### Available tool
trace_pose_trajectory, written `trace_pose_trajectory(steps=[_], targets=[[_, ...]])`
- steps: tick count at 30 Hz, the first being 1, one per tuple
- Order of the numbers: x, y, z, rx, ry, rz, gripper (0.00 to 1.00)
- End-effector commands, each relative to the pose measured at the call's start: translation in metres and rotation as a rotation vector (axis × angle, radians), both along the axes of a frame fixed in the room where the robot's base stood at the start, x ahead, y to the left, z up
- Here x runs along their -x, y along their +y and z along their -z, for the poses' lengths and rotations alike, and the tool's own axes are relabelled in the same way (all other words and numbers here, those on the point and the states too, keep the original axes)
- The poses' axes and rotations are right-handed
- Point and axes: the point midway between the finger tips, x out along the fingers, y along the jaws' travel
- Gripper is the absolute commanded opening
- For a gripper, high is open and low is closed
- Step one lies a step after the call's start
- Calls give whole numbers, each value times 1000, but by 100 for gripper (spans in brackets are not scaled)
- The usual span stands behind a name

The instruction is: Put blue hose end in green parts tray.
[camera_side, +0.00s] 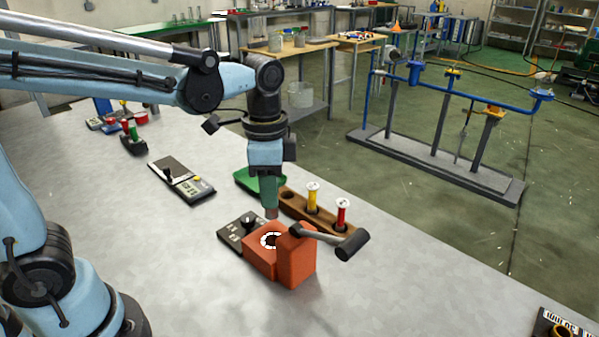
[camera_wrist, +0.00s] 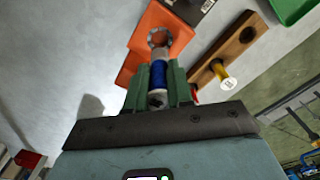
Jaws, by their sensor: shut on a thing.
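My gripper (camera_side: 270,200) points down just above the orange block, with its green fingers closed. In the wrist view my gripper (camera_wrist: 158,88) is shut on the blue hose end (camera_wrist: 158,74), a blue-banded cylinder with pale ends. In the side view the fingers mostly hide it. The green parts tray (camera_side: 246,179) lies behind my gripper, partly hidden by it. The tray also shows at the top right corner of the wrist view (camera_wrist: 291,9).
The orange block (camera_side: 295,258) has a white-ringed hole (camera_side: 268,240) and a dark-ended lever (camera_side: 340,241). A wooden rack (camera_side: 325,225) beside it holds yellow (camera_side: 312,198) and red (camera_side: 342,213) pieces and has an empty hole. A dark control box (camera_side: 240,230) stands left of the block.

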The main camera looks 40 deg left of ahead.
Motion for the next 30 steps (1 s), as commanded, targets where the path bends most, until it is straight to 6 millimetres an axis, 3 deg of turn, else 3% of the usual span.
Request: trace_pose_trajectory(steps=[5,8,15,21,30], targets=[[-9,5,-10,0,0,-1,0],[-26,14,-13,0,0,0,0],[-81,56,-14,0,0,15,0],[-113,91,-9,0,0,28,0],[-129,121,2,0,0,34,0]])
